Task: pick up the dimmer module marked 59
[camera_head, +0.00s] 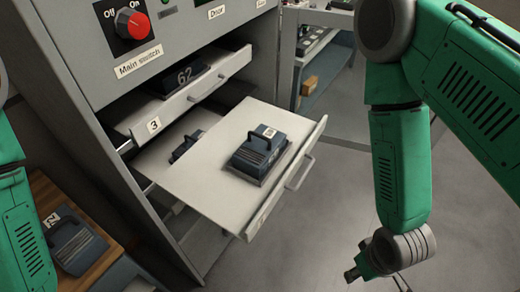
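A dark blue-grey dimmer module (260,154) with a top handle sits upright on a pulled-out drawer (205,165); its small label is too small to read. A module marked 62 (180,80) sits in the drawer above. Another module (184,147) lies further back, partly hidden, no number showing. A further module (76,246) with an unclear label is at lower left. No label clearly reads 59. My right gripper (385,280) is at the bottom right, cut off by the frame edge and apart from the modules. My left arm shows at the left edge; its gripper is out of view.
The grey cabinet (90,95) carries a red main switch (132,23). The open drawer with its front handle (300,174) juts out over the floor. A wooden surface (48,195) is at lower left. A shelf unit (325,85) with a small box stands behind. Floor between drawer and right arm is clear.

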